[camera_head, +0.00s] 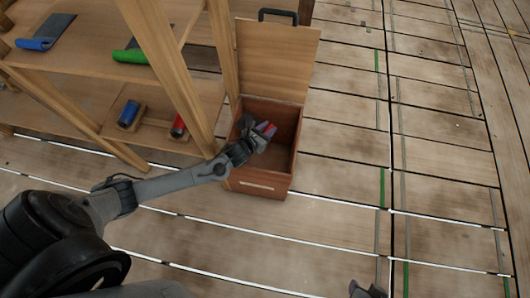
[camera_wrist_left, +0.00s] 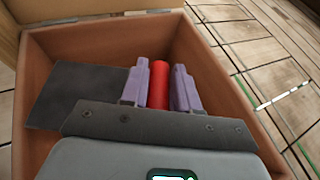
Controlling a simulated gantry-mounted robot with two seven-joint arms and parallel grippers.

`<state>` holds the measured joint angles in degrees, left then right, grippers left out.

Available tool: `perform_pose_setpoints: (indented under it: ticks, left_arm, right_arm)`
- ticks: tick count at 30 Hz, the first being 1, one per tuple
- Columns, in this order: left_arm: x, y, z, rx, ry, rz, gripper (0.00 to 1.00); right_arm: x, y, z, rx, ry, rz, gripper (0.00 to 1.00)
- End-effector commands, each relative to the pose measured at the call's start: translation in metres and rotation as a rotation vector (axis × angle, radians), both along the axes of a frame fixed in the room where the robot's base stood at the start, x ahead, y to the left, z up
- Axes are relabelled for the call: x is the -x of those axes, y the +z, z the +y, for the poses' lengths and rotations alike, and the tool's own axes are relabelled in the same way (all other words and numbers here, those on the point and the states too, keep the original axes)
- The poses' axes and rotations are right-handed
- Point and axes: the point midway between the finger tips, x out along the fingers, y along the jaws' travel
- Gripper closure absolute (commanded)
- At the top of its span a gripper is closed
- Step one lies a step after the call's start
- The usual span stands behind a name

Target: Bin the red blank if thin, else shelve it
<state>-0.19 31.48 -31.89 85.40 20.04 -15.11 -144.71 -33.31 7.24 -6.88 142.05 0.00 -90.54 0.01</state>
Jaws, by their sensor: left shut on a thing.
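My left gripper (camera_head: 262,131) is over the open wooden box (camera_head: 277,185), shut on the red blank (camera_head: 270,130). In the left wrist view the blank's red, rounded part (camera_wrist_left: 159,84) is pinched between two purple fingers (camera_wrist_left: 157,90). A flat dark grey plate (camera_wrist_left: 68,97) shows left of the fingers; I cannot tell whether it is joined to the red part. The box walls (camera_wrist_left: 60,48) surround the gripper in that view. My right gripper (camera_head: 368,290) is only partly seen at the bottom edge of the head view.
A wooden shelf unit (camera_head: 170,80) stands left of the box. Its upper board holds dark plates with blue (camera_head: 38,43) and green (camera_head: 130,56) ends. Its lower board holds a blue piece (camera_head: 128,114) and a red piece (camera_head: 178,126).

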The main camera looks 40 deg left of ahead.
Motion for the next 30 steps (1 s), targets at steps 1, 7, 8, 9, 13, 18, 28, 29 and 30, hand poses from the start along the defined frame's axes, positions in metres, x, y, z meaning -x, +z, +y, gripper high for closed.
perform_pose_setpoints:
  ticks: [1,7,8,9,13,18,28,29,30]
  left_arm:
    - [-0.001,-0.001,0.000,0.001,0.000,-0.004,1.00]
    - [-0.001,0.000,0.000,0.000,0.001,-0.004,1.00]
    - [-0.001,0.000,0.000,0.001,0.000,-0.004,1.00]
    - [-0.001,0.000,0.000,0.000,0.001,-0.004,0.69]
    - [-0.001,0.000,0.000,0.000,0.001,-0.003,0.49]
    - [-0.001,0.000,0.000,0.000,0.001,-0.002,0.41]
    - [0.008,0.004,0.000,-0.001,0.001,0.001,0.41]
    - [0.011,0.006,0.001,-0.001,0.001,0.001,0.41]
    - [0.016,0.008,0.001,-0.002,0.000,0.002,0.41]
  right_arm:
    - [0.000,-0.002,0.000,-0.001,-0.001,0.000,0.57]
    - [0.000,-0.001,0.001,-0.006,-0.004,-0.001,0.57]
    - [-0.001,-0.001,0.002,-0.007,-0.004,-0.001,0.57]
    - [-0.001,-0.001,0.002,-0.007,-0.005,-0.002,0.57]
    - [-0.001,-0.001,0.002,-0.010,-0.006,-0.002,0.57]
    - [-0.001,-0.001,0.002,-0.010,-0.007,-0.003,0.57]
    - [-0.001,0.007,0.002,-0.007,-0.005,-0.003,0.57]
    - [-0.001,0.010,0.001,-0.006,-0.004,-0.002,0.57]
    - [-0.001,0.013,0.001,-0.005,-0.003,-0.002,0.57]
